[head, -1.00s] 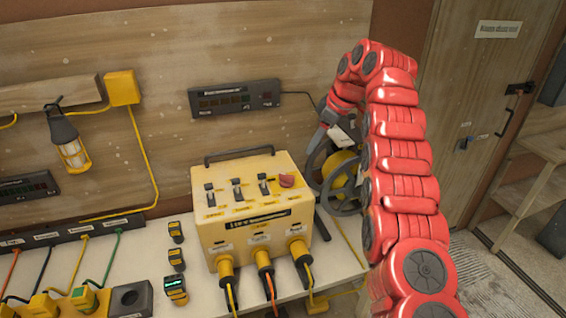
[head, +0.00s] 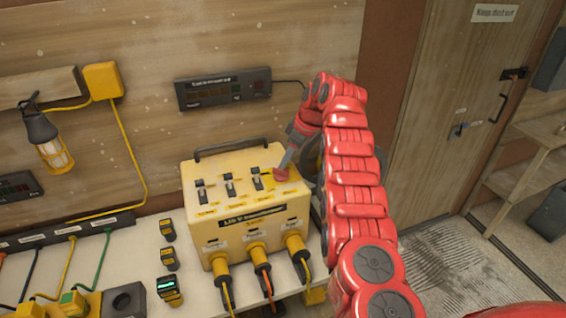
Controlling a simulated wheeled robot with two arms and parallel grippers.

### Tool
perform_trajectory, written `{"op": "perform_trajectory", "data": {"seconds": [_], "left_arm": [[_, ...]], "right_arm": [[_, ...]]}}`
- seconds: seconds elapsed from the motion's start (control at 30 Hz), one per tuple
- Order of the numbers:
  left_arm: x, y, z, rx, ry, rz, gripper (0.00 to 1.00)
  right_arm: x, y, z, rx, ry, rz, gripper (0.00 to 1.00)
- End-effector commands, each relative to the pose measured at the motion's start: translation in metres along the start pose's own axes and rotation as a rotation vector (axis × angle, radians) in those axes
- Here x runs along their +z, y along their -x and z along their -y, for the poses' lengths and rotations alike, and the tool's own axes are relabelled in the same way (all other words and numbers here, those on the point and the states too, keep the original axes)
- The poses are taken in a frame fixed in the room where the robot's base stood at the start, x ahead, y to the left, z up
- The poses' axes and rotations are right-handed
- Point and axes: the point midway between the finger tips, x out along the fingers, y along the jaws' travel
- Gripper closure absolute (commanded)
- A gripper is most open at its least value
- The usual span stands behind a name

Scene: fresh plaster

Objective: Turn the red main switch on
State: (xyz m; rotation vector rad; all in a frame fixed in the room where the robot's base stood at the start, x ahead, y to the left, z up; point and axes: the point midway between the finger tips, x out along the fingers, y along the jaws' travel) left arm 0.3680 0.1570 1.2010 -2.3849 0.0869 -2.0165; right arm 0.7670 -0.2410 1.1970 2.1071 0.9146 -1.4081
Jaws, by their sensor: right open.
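The yellow transformer box (head: 262,226) stands on the white bench, with a row of dark toggle switches (head: 229,182) on its top. The red main switch (head: 281,175) sits at the right end of that row. My right gripper (head: 284,164) is at the red switch from above and behind, its tips at or just over it. I cannot tell whether they touch it. The jaws are open, though the gap between them is too small to see here. My left gripper is not in view.
Several plugs (head: 257,252) with cables come out of the box's front. Small yellow-black devices (head: 169,258) stand to its left. A dark display panel (head: 223,89) hangs on the wall behind. A cable reel (head: 312,165) is partly hidden behind my right arm.

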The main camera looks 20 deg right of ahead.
Motion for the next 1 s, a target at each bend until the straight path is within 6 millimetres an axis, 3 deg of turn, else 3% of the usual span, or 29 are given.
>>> {"op": "perform_trajectory", "data": {"seconds": [0.1, 0.3, 0.6, 0.87, 1.0], "left_arm": [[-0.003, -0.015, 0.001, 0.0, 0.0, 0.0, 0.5], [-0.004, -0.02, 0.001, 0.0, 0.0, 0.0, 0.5], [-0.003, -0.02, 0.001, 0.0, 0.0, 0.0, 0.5], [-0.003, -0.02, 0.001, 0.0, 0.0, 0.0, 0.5], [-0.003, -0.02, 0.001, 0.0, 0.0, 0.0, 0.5]], "right_arm": [[-0.001, -0.018, 0.001, -0.006, -0.002, 0.003, 0.51], [-0.001, -0.037, 0.001, -0.002, 0.0, -0.001, 0.51], [-0.001, -0.041, 0.001, -0.001, 0.0, -0.001, 0.51], [-0.001, -0.041, 0.001, -0.002, 0.0, -0.001, 0.96], [0.0, -0.041, 0.001, -0.002, 0.0, -0.001, 1.0]]}}
